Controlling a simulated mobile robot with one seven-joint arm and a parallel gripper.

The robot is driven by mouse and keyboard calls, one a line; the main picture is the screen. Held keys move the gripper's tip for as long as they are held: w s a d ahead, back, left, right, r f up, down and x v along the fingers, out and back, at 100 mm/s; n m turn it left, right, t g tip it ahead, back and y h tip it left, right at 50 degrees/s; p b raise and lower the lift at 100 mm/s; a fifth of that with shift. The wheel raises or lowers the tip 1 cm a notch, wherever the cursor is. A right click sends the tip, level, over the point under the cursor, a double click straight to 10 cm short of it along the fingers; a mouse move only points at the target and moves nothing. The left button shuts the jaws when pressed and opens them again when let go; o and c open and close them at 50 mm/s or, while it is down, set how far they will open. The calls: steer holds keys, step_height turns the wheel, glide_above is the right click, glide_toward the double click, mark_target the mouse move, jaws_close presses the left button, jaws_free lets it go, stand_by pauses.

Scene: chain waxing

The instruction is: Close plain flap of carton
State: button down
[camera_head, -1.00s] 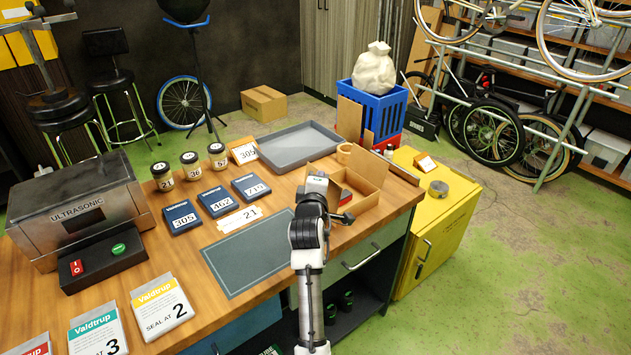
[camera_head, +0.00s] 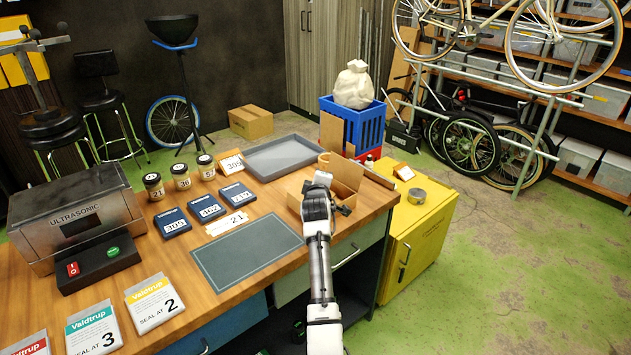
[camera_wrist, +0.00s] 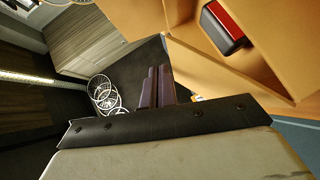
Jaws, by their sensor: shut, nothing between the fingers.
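The open cardboard carton (camera_head: 296,196) stands on the bench near its right end, partly hidden behind my arm. One carton flap (camera_head: 347,172) stands up at its back right; I cannot tell which flap is the plain one. In the wrist view, the gripper's dark fingers (camera_wrist: 155,82) lie together beside the carton's tan board (camera_wrist: 215,72). A red and dark item (camera_wrist: 224,26) shows inside the carton. I cannot tell whether the fingers touch the board.

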steer(key=shift+w+d+f+m+g+y+p, duration=0.3)
steer(key=shift+d+f+m+g+y+p, duration=0.15)
steer(key=shift+f+m+g, duration=0.25)
steer(key=shift+w+d+f+m+g+y+p, duration=0.35)
steer(key=shift+f+m+g+y, duration=0.25)
steer(key=shift+f+g, duration=0.15)
steer(key=shift+r, duration=0.1)
steer(key=shift+r+p, duration=0.5)
steer(key=shift+r, duration=0.2)
steer(key=shift+s, duration=0.1)
steer(key=shift+s, duration=0.1)
